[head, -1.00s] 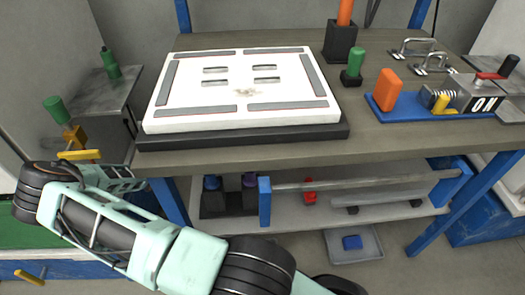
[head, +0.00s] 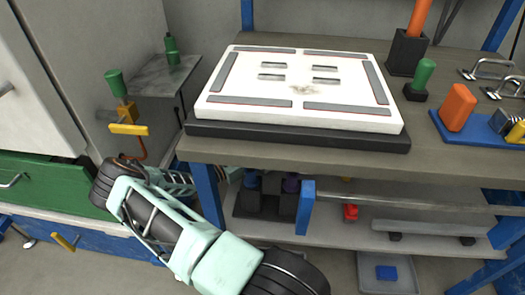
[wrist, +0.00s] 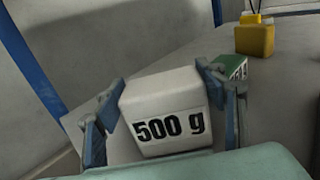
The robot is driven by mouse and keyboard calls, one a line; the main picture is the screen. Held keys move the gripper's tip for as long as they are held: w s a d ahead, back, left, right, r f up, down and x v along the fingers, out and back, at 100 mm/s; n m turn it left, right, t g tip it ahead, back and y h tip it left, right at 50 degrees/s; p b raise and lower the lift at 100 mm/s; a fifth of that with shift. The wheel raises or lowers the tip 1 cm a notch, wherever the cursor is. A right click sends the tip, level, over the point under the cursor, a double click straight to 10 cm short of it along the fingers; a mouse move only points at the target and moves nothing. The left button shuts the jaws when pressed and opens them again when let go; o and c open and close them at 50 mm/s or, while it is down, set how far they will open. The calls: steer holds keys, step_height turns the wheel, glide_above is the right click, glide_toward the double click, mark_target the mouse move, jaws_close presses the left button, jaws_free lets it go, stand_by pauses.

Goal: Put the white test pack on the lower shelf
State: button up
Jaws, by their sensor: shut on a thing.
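The white test pack (wrist: 168,112), a white block marked "500 g", is between the fingers of my gripper (wrist: 158,92) in the wrist view. The gripper is shut on it, and the pack looks tilted in that view. In the head view my gripper (head: 180,181) is at the bench's left end, partly hidden behind a blue leg; the pack cannot be made out there. The lower shelf (head: 338,232) is the pale board under the bench top. I cannot tell whether the pack touches any surface.
The blue leg (head: 207,195) stands beside my gripper. The shelf holds dark bottles (head: 290,195), a red item (head: 350,212) and a grey bar (head: 425,231). The wrist view shows a green box (wrist: 232,67) close behind the pack and a yellow container (wrist: 255,40) farther off.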

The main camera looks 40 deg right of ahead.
steer(key=o, duration=1.8)
steer(key=a+p, duration=0.1)
steer(key=a, duration=0.7)
steer(key=w+a+p, duration=0.1)
steer(key=a, duration=0.3)
steer(key=shift+w+p, duration=0.1)
steer(key=shift+p, duration=0.2)
